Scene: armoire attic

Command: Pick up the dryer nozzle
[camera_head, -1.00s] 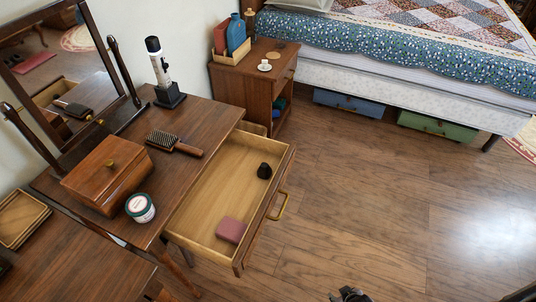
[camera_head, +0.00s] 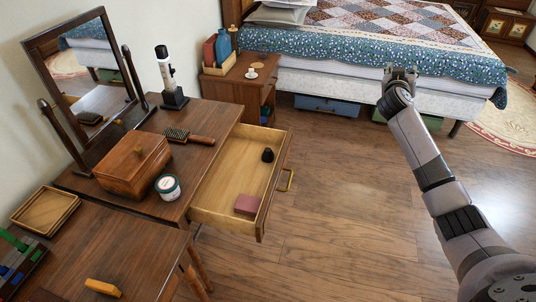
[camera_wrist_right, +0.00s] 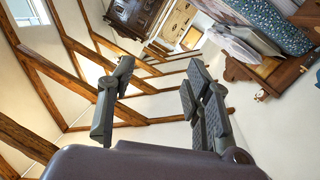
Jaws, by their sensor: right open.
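A small black piece (camera_head: 268,155), which looks like the dryer nozzle, lies in the pulled-out drawer (camera_head: 226,184) of the dressing table, toward its far right. A dull red box (camera_head: 247,204) lies nearer the front in the same drawer. My right gripper (camera_head: 401,72) is raised high at the upper right, well away from the drawer, before the bed in the picture. In the right wrist view its two fingers (camera_wrist_right: 160,68) are spread with nothing between them. My left gripper is not in view.
On the table stand a hairbrush (camera_head: 188,137), wooden box (camera_head: 132,164), jar (camera_head: 168,187), styler on a stand (camera_head: 169,78) and mirror (camera_head: 87,80). A nightstand (camera_head: 236,92) stands behind. The floor (camera_head: 340,200) right of the drawer is clear.

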